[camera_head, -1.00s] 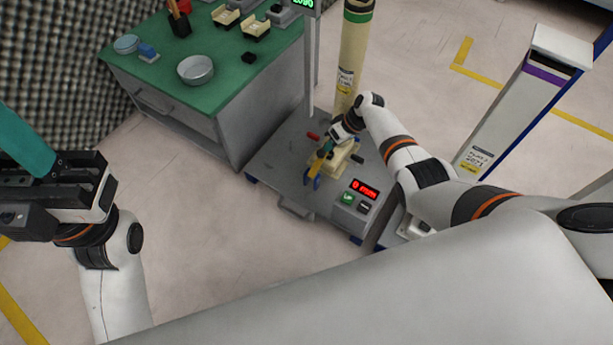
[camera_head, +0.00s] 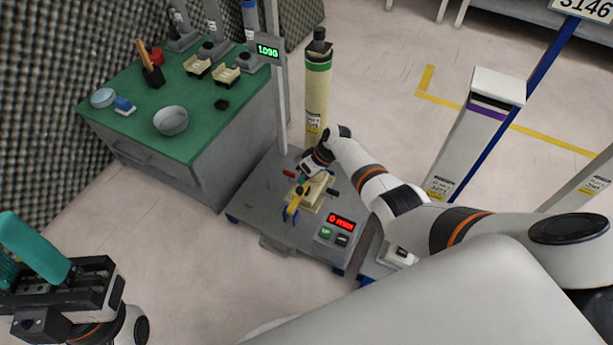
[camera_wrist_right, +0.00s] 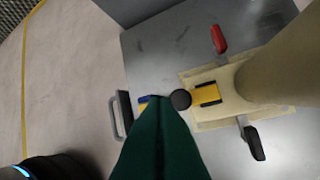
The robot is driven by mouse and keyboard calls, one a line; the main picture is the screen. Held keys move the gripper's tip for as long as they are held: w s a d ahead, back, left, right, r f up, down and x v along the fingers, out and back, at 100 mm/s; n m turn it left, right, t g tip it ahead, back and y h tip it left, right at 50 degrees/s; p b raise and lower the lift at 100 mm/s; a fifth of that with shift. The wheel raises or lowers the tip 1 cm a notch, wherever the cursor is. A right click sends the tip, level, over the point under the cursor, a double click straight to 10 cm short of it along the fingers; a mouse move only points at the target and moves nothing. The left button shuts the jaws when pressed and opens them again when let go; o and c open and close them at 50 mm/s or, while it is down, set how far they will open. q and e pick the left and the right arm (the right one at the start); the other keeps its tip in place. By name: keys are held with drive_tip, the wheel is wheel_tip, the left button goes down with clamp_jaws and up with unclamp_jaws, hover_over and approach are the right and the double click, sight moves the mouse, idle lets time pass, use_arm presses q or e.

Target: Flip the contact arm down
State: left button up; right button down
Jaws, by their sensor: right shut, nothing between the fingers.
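The fixture (camera_head: 310,197) is a cream block on a grey cart top, with a cylinder standing behind it. A yellow arm with blue end parts (camera_head: 292,208), apparently the contact arm, sticks out at its front. I cannot tell its exact angle. My right gripper (camera_head: 304,178) is at the fixture, just above the yellow arm. In the right wrist view its teal fingers (camera_wrist_right: 160,105) are shut and empty, beside a black round knob (camera_wrist_right: 181,99) and a yellow-black piece (camera_wrist_right: 208,94). They hide most of the arm; contact is unclear. My left gripper (camera_head: 62,285) is far left, away from the fixture.
A red handle (camera_wrist_right: 219,40) and a black handle (camera_wrist_right: 252,142) flank the fixture. A red-lit display box (camera_head: 340,222) sits at the cart's front right. A green-topped bench (camera_head: 130,145) stands left; a tall cream cylinder (camera_head: 317,95) rises behind. Open floor lies front left.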

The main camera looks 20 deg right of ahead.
drive_tip(key=w+d+r+p, duration=0.1)
drive_tip(key=d+r, duration=0.5)
drive_tip(key=d, duration=0.2)
idle(0.4)
